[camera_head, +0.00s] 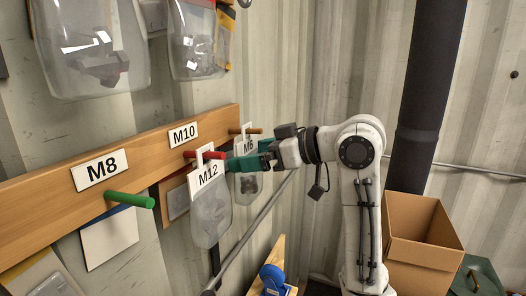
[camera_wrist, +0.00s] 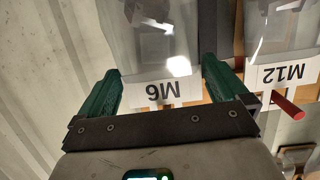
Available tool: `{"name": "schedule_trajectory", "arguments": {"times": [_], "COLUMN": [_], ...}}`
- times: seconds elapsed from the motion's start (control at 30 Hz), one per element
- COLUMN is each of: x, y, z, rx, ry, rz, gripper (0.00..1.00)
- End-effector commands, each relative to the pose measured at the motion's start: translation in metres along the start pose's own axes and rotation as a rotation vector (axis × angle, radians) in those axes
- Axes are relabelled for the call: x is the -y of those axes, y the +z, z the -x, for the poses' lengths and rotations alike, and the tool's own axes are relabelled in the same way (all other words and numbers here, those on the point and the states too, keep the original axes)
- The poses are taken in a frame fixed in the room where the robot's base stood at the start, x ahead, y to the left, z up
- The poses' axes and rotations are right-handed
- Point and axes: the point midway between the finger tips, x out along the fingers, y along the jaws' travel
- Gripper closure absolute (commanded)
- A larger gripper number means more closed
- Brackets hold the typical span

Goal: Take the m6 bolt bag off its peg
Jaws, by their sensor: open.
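The M6 bolt bag (camera_head: 249,184) is a clear bag with a white header card, hanging from an orange-brown peg (camera_head: 252,131) at the far end of the wooden rail. My gripper (camera_head: 246,162) has green fingers and is at the upper part of this bag, partly hiding it. In the wrist view, the M6 bag (camera_wrist: 155,45) shows between the two fingers of my gripper (camera_wrist: 161,66), its label upside down. The fingers stand apart, one on each side of the bag. I cannot tell whether either touches it.
The M12 bag (camera_head: 211,215) hangs from a red peg (camera_head: 205,155) close beside; it also shows in the wrist view (camera_wrist: 283,30). A bare green peg (camera_head: 130,200) sticks out nearer, at the M8 label (camera_head: 100,170). An open cardboard box (camera_head: 410,255) stands at the right.

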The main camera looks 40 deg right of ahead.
Motion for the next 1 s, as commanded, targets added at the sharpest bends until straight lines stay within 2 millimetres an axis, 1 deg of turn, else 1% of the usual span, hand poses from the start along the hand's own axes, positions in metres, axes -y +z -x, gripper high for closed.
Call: {"name": "schedule_trajectory", "arguments": {"times": [0.2, 0.6, 1.0], "x": [0.0, 0.0, 0.0], "y": [0.0001, 0.0, -0.0066], "z": [-0.0002, 0.0001, 0.0023], "rx": [0.0, 0.0, -0.001], "ry": [0.0, 0.0, 0.001], "rz": [0.0, 0.0, 0.0], "gripper": [0.01, 0.39, 0.4]}}
